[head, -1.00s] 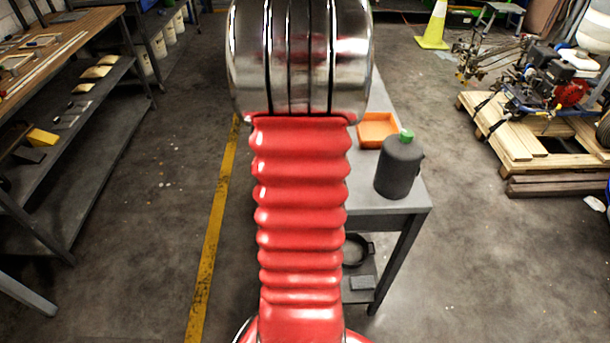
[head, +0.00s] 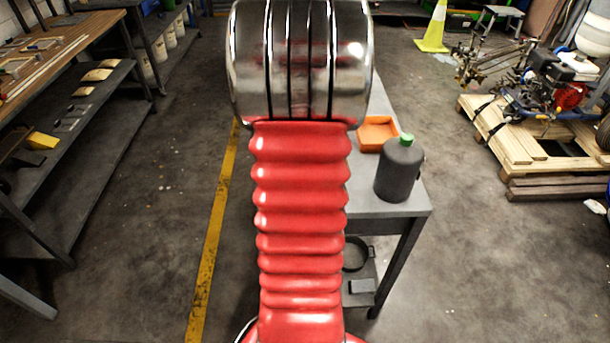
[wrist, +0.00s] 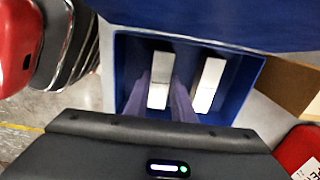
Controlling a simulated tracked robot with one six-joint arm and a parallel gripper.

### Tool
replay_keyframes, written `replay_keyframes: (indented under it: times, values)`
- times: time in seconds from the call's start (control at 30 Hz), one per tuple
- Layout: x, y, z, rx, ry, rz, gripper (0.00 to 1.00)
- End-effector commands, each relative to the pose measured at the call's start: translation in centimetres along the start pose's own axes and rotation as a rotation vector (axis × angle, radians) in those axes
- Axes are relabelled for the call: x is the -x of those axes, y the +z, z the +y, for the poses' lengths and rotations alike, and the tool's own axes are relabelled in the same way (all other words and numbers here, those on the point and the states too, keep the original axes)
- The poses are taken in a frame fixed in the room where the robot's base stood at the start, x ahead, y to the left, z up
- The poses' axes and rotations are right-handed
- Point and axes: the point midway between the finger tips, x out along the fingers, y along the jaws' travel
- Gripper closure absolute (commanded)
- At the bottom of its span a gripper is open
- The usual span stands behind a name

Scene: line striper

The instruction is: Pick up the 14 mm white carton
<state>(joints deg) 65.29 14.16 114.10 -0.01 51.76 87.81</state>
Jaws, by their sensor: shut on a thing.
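In the wrist view, a blue bin (wrist: 122,75) holds two white cartons. My gripper (wrist: 161,92) reaches into it, with its fingers on either side of the left white carton (wrist: 160,72), shut on it. The second white carton (wrist: 209,85) stands to the right, just outside the right finger. I cannot read any size on either carton, so which one is 14 mm cannot be told. Whether the held carton touches the bin floor is unclear. In the head view my own arm hides the gripper, the bin and the cartons.
The wrist view shows a brown cardboard surface (wrist: 288,85) right of the bin and a red object (wrist: 300,152) at lower right. In the head view, a grey table (head: 395,206) carries an orange tray (head: 377,134) and a dark jug (head: 399,170) with a green cap.

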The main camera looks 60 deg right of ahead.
Motion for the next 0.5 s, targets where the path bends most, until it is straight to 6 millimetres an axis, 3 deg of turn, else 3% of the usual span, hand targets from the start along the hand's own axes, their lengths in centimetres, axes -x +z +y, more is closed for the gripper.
replay_keyframes:
  times: [0.27, 0.5]
  values:
    - [2.6, 0.0, -0.1, 0.000, -0.003, 0.000, 1.00]
    - [6.9, 0.1, -0.1, 0.002, -0.005, 0.000, 1.00]
